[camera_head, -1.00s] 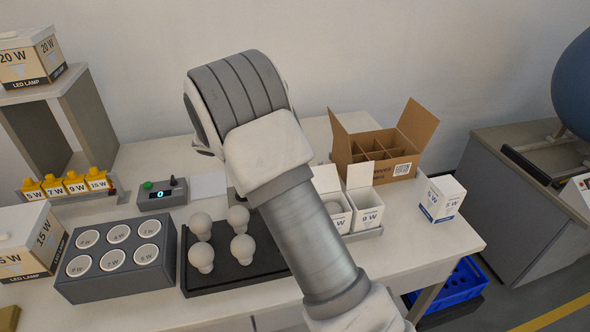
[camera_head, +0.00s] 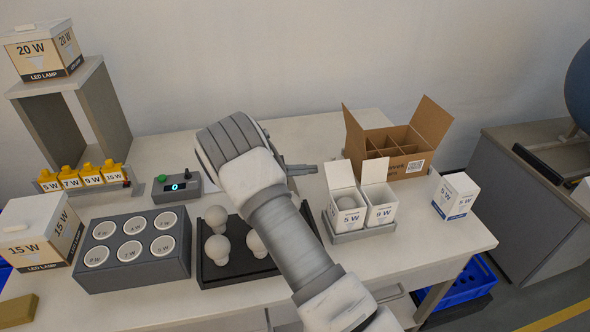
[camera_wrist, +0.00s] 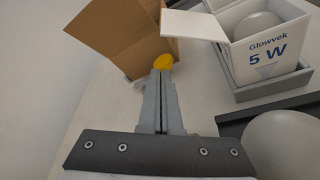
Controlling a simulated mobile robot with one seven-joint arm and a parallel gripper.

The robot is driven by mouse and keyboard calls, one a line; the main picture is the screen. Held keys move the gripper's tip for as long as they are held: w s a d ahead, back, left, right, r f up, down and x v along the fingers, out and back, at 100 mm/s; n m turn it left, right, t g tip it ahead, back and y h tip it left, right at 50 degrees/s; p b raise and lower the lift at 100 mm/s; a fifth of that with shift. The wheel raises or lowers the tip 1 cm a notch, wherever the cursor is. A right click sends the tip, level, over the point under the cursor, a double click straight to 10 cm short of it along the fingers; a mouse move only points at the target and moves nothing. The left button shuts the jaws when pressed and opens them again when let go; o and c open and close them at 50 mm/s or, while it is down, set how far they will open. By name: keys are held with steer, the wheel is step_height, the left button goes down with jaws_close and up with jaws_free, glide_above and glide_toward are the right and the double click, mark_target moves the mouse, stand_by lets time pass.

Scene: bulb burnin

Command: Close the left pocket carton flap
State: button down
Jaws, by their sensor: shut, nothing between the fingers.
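The left pocket carton (camera_head: 346,213) is white, marked 5 W, and stands in a grey two-pocket tray (camera_head: 362,234). Its flap (camera_head: 340,173) stands up, open. In the wrist view the carton (camera_wrist: 267,50) is at upper right with a white bulb (camera_wrist: 257,24) inside, and its flap (camera_wrist: 194,25) sticks out to the left. My gripper (camera_head: 314,168) is shut and empty, to the left of the flap and apart from it in the head view. In the wrist view the closed fingertips (camera_wrist: 162,72) are below and left of the flap.
The 9 W carton (camera_head: 381,214) stands beside it, its flap (camera_head: 375,170) also up. A brown divided box (camera_head: 405,165) with raised flaps is behind. A black tray (camera_head: 222,273) of bulbs lies front left. A closed white carton (camera_head: 456,196) stands at right.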

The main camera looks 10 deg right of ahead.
mark_target(340, 174)
steer(key=shift+s+d+r+p, duration=0.25)
steer(key=shift+s+d+r, duration=0.2)
steer(key=shift+d+r, duration=0.25)
steer(key=shift+s+d+r+p, duration=0.2)
steer(key=shift+s+d+r, duration=0.25)
steer(key=shift+d+r, duration=0.15)
